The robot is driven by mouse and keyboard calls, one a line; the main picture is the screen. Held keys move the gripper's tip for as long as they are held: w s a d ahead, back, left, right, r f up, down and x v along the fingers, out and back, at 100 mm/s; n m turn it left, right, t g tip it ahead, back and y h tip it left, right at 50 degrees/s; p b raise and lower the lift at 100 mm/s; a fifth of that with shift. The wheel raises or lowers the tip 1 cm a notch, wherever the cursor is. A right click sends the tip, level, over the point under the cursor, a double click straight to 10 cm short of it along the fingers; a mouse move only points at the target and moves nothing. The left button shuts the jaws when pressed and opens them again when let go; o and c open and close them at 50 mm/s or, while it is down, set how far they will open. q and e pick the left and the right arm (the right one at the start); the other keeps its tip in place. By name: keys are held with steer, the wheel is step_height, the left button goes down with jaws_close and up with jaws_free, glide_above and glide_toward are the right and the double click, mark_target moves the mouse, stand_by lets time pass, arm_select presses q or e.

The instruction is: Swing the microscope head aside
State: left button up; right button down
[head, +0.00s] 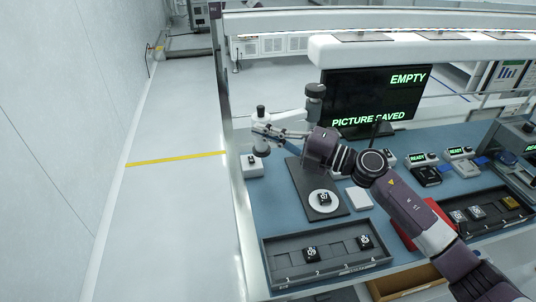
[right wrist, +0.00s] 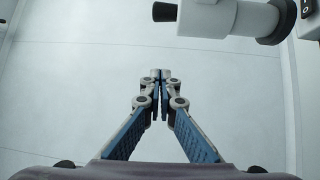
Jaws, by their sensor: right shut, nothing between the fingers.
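The white microscope head (head: 262,117) with its dark eyepiece stands out to the left of its dark grey post (head: 315,104), near the table's left edge. The black base plate (head: 298,174) lies to its lower right and carries a white round stage (head: 315,208) with a black numbered piece (head: 324,198). My right gripper (head: 256,130) is shut and empty right at the head; contact cannot be told in the head view. In the right wrist view the closed fingertips (right wrist: 161,76) show apart from the microscope head (right wrist: 238,18), which is at the upper right. My left gripper is out of view.
A monitor (head: 349,92) behind reads "EMPTY" and "PICTURE SAVED". A grey tray (head: 274,259) with two black pieces lies in front. A red tray (head: 440,215) is partly behind my right arm. Floor left of the table is clear.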

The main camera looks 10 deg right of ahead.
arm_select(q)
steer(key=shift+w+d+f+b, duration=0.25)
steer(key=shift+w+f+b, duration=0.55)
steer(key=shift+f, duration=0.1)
arm_select(e)
steer(key=s, duration=0.7)
steer(key=shift+a+f, duration=0.2)
steer(key=shift+a, duration=0.05)
steer(key=shift+s, duration=0.15)
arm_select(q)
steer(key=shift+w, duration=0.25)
arm_select(e)
steer(key=shift+f, duration=0.1)
